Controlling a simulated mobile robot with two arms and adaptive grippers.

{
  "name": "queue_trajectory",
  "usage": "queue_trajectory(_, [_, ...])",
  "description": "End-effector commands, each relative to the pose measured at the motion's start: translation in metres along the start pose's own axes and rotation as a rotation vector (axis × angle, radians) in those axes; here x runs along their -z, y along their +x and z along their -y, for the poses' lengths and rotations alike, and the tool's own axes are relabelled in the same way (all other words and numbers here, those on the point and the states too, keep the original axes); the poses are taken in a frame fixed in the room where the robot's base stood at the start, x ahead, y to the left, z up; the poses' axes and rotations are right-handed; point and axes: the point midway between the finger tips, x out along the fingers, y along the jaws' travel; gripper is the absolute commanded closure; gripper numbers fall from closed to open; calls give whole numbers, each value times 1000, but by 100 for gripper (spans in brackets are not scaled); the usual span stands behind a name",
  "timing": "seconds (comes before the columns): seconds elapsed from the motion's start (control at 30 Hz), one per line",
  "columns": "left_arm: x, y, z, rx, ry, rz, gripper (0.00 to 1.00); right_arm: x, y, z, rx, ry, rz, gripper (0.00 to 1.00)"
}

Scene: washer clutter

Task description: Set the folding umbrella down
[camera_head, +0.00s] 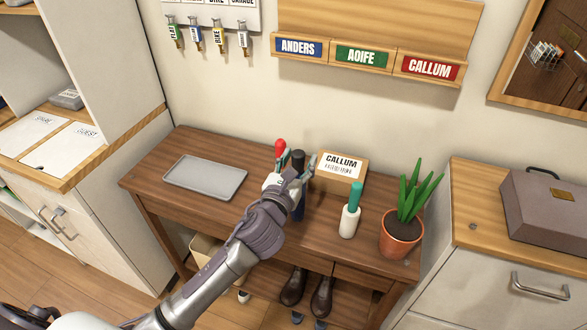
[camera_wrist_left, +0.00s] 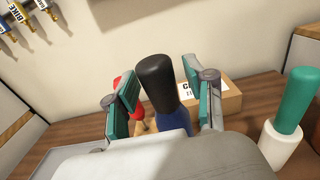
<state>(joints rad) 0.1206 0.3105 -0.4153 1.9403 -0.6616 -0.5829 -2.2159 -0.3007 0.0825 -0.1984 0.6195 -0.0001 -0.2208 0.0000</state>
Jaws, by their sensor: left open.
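The folding umbrella (camera_head: 299,208) is dark blue with a black handle and stands upright on the brown console table (camera_head: 262,258). In the left wrist view, its black handle (camera_wrist_left: 160,84) rises between my fingers, with the blue body below. My left gripper (camera_head: 296,162) is open around the umbrella, one finger on each side. In the wrist view, gaps show between the handle and both fingers (camera_wrist_left: 161,92). The umbrella's lower part is partly hidden by my gripper. My right gripper is not in view.
A red-topped item (camera_head: 280,147) stands close behind my left finger. A cardboard box labelled CALLUM (camera_head: 342,166) is behind right. A white bottle with a green top (camera_head: 350,213) and a potted plant (camera_head: 402,232) stand to the right. A grey tray (camera_head: 204,178) is at left.

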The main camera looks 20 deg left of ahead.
Motion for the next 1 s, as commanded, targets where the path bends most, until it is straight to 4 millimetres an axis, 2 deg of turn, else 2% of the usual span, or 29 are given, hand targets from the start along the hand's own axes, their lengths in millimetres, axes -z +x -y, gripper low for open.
queue_trajectory(0.17, [1,-25,0,2,1,0,46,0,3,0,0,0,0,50])
queue_trajectory(0.4, [2,-78,0,1,0,-2,46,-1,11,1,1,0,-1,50])
queue_trajectory(0.6, [1,-109,0,0,0,0,46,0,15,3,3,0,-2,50])
queue_trajectory(0.77, [0,-119,0,0,-1,1,46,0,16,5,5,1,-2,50])
queue_trajectory(1.0, [-1,-120,0,0,-1,2,46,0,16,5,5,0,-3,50])
